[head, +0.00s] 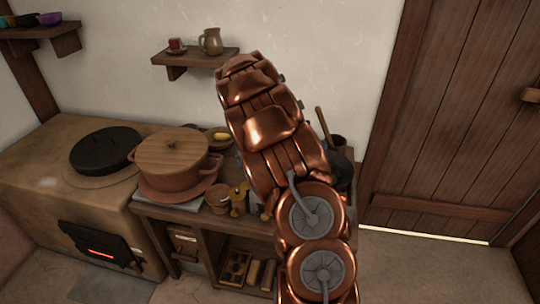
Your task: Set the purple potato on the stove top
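The stove is a brown clay block at the left. Its stove top (48,150) is mostly bare and carries a round black plate or lid (105,149). I cannot make out a purple potato anywhere in the head view. My copper arm rises through the middle of the picture and covers part of the table behind it. My gripper itself does not show, so I cannot see whether it holds anything.
The table (200,222) beside the stove holds a big lidded pot (172,168), a bowl with something yellow (219,138), a small clay cup (218,201) and a brass figure (239,199). A wall shelf (200,60) bears a jug (211,41). Floor before the door (440,110) is clear.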

